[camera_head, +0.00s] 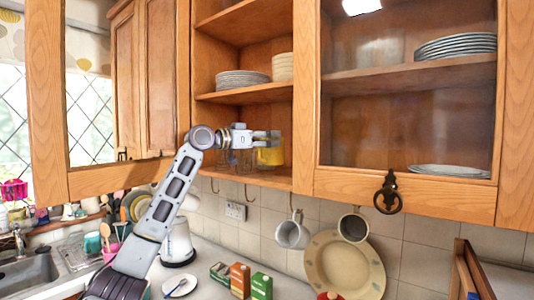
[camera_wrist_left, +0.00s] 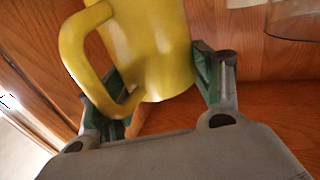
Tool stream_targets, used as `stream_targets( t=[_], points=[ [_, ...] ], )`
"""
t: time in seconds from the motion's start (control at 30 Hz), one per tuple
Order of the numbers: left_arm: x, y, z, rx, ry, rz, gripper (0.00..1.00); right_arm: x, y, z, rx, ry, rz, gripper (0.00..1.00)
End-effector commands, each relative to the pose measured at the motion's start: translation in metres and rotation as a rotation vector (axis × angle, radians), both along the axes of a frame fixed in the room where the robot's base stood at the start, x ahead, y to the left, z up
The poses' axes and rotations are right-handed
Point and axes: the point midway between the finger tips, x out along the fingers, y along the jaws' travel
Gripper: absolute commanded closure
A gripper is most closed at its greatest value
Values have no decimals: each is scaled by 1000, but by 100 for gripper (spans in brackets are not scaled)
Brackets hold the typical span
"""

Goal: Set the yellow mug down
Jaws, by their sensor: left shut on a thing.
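The yellow mug (camera_head: 270,154) is in the lower compartment of the open wooden cupboard in the head view. My left gripper (camera_head: 266,140) reaches in from the left and is shut on it. In the left wrist view the mug (camera_wrist_left: 150,45) sits between the green-padded fingers of the gripper (camera_wrist_left: 160,92), with its handle to the left. Wooden cupboard surface (camera_wrist_left: 275,60) shows behind it. I cannot tell whether the mug's base touches the cupboard floor (camera_head: 268,179). My right gripper is not in view.
Clear glasses (camera_head: 236,158) stand beside the mug in the compartment. Plates (camera_head: 242,79) are stacked on the shelf above. A glass-fronted door (camera_head: 400,180) is to the right. Two mugs (camera_head: 293,232) (camera_head: 353,227) hang below, above a counter with cartons (camera_head: 240,279).

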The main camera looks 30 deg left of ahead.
Motion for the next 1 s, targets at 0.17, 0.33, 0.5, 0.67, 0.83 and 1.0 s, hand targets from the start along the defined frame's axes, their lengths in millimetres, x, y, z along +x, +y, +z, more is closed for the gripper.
stream_targets(
  t=[0.17,0.33,0.5,0.67,0.83,1.0],
  points=[
    [-1,0,1,-1,-3,0,67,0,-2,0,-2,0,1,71],
    [-1,0,1,-1,-3,0,67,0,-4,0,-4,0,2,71],
    [-1,0,-6,0,-2,0,67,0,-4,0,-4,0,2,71],
    [-1,1,-19,0,-2,1,67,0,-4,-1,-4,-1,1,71],
    [-1,0,-33,-1,-2,0,67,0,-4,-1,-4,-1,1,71],
    [-1,0,-40,-1,-3,0,67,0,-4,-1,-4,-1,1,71]
  ],
)
